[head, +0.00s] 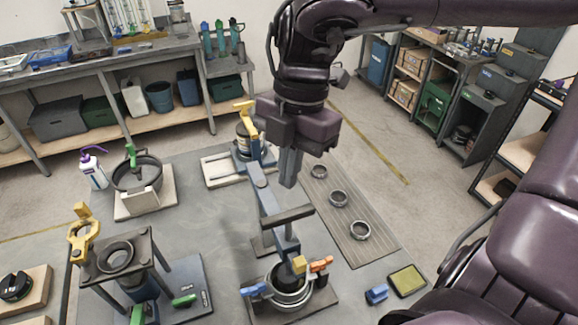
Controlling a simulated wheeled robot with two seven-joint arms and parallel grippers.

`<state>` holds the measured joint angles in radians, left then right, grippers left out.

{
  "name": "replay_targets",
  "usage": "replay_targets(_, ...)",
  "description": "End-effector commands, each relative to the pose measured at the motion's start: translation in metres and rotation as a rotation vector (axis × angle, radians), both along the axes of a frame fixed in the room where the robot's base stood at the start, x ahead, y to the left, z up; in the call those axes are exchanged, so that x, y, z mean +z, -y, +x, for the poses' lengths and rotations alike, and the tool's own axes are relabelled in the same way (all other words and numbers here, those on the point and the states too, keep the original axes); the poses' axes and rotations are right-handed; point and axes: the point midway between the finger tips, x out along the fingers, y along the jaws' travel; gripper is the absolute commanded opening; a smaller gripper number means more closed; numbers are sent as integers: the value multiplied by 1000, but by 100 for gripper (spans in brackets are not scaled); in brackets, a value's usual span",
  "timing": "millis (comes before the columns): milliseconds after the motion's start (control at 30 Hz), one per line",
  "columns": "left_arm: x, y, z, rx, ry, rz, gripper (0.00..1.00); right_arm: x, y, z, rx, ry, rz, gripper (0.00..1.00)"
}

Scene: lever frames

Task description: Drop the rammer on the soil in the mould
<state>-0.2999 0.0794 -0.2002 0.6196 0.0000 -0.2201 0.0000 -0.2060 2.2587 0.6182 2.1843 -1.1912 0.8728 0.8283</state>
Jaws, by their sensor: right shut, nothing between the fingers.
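My right gripper (290,168) points down in the upper middle of the head view, with its fingers shut and empty. Just below and left of it is a blue-grey lever frame (268,202) with a dark crossbar (287,217); I take this to be the rammer's frame. At its front end a round metal mould (291,299) stands on a dark base, with orange (321,264) and blue (253,290) handles at its sides and a yellow block above. The soil inside cannot be made out clearly. Whether the fingertips touch the lever cannot be told. My left gripper is out of view.
Left of the mould stands a dark square stand (116,254) with a yellow handle. Behind it are a bowl device (137,174) and a white-purple bottle (93,171). Right lies a ribbed mat (345,211) with several rings, then a yellow-topped pad (407,281) and small blue block.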

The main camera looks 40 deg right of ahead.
Motion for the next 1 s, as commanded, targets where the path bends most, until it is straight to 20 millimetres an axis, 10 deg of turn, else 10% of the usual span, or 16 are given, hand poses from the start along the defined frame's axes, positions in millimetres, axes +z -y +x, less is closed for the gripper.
replay_targets(633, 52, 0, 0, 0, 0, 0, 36, 68, 0, 0, 0, 1, -1, 0)
replay_targets(1000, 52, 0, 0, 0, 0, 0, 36, 70, 0, 0, 0, 0, 0, 0)
